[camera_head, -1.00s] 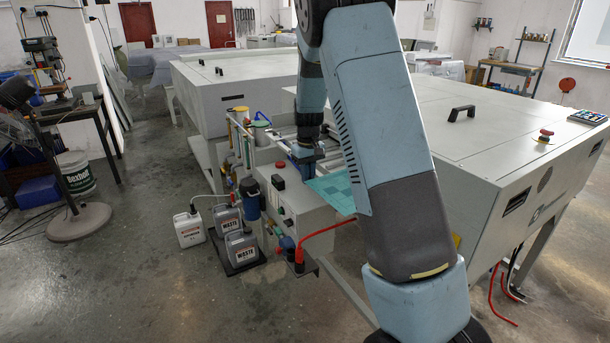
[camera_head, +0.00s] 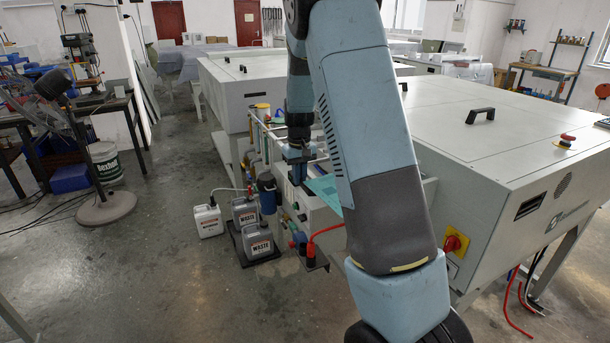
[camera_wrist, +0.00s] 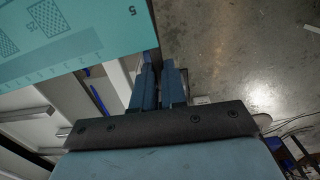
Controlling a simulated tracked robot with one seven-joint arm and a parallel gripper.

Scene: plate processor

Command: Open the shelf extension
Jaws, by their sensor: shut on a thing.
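My gripper (camera_head: 297,172) hangs beside the grey control box at the near end of the plate processor (camera_head: 510,125). In the wrist view its two dark blue fingers (camera_wrist: 159,72) are close together at the corner of a teal printed plate (camera_wrist: 60,40). They appear shut on that corner. The plate also shows in the head view (camera_head: 325,190), partly hidden behind my arm. I cannot make out the shelf extension clearly; pale rails and panels (camera_wrist: 30,115) show below the plate in the wrist view.
A red hose (camera_head: 326,231) runs from the box. A red-and-yellow switch (camera_head: 455,243) is on the processor's near side. The floor at front left is clear.

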